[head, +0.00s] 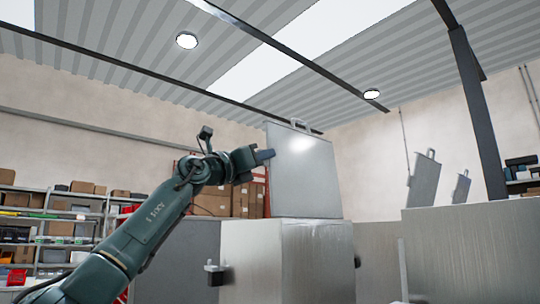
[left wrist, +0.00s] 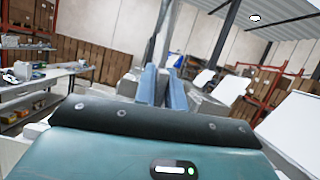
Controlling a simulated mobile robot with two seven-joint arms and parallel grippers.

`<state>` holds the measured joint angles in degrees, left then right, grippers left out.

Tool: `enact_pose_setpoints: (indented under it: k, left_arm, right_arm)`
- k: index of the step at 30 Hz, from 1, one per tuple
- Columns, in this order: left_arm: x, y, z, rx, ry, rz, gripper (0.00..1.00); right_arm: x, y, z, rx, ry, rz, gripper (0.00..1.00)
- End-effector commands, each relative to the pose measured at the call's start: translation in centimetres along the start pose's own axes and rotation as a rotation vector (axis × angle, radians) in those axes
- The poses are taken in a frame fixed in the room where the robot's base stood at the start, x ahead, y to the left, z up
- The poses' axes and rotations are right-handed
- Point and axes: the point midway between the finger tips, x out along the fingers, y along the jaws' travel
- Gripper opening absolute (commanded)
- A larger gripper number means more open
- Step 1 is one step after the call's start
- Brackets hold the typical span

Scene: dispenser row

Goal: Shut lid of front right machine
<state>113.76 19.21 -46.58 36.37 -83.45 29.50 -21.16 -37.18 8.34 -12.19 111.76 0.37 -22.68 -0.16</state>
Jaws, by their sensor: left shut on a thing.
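A grey metal lid (head: 302,170) with a handle on its top edge stands raised, nearly upright, on a grey box-shaped machine (head: 255,255) in the middle of the head view. In the left wrist view the two blue fingers (left wrist: 164,88) are closed on a thin grey panel edge (left wrist: 163,45), the lid's side. My right gripper is in neither view.
Another machine (head: 470,250) stands at the right. Two more raised lids (head: 424,178) (head: 462,187) show there. A dark post (head: 477,120) rises behind. Shelves with boxes (head: 60,225) line the left wall. A workbench (left wrist: 45,80) shows in the left wrist view.

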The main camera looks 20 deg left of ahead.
Motion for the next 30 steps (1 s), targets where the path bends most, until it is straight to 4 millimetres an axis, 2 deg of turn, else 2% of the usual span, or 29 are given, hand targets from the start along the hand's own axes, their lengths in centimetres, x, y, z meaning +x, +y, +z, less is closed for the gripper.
enact_pose_setpoints:
  k: [9,24,25,30]
  left_arm:
    - [0.0,1.7,0.1,-0.110,-0.003,0.047,0.00]
    - [-0.1,1.9,0.1,-0.129,-0.004,0.054,0.00]
    - [-0.1,1.9,0.1,-0.129,-0.004,0.054,0.13]
    - [-0.1,1.9,0.1,-0.129,-0.003,0.054,0.27]
  right_arm:
    - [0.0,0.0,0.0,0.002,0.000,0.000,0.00]
    - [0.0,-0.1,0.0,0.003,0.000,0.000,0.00]
    - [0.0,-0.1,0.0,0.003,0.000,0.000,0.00]
    - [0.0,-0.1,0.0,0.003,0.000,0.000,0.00]
